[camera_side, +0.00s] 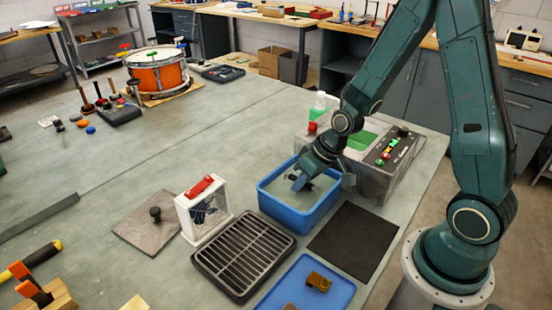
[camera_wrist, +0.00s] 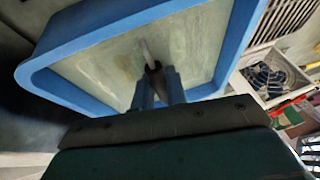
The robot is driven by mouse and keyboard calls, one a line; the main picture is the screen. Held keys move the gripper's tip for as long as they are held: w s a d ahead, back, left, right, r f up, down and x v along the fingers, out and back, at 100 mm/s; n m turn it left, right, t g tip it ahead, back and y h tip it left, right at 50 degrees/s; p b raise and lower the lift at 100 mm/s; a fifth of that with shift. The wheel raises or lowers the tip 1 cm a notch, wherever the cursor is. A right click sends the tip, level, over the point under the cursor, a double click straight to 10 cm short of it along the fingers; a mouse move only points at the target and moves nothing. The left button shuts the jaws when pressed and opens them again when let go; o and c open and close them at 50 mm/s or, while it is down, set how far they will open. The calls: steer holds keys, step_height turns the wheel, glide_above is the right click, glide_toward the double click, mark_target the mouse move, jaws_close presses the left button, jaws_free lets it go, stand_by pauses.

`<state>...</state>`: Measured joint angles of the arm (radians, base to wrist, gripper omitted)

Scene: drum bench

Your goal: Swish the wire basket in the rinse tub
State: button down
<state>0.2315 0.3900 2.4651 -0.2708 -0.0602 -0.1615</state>
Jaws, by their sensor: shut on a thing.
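The blue rinse tub (camera_side: 272,204) stands on the bench and holds cloudy, pale liquid; its blue rim also fills the upper part of the wrist view (camera_wrist: 60,95). My gripper (camera_side: 302,182) reaches down inside the tub. In the wrist view its fingers (camera_wrist: 158,88) are closed on a dark grip with a pale stem (camera_wrist: 146,50). This looks like the handle of the wire basket. The basket's mesh is not distinct in either view, and its body seems hidden by the liquid and my gripper.
A grey machine (camera_side: 388,165) with green liquid and buttons stands right behind the tub. A dark slatted rack (camera_side: 243,256) and a white fan with a red handle (camera_side: 203,215) are to the left. A black mat (camera_side: 354,240) and a blue tray (camera_side: 340,292) lie in front.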

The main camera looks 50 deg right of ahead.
steer(key=shift+r, duration=0.1)
stand_by(0.3)
steer(key=shift+r, duration=1)
steer(key=shift+f, duration=0.2)
steer(key=shift+f, duration=0.9)
steer(key=shift+r, duration=0.15)
steer(key=shift+r, duration=4.85)
steer(key=shift+a, duration=0.1)
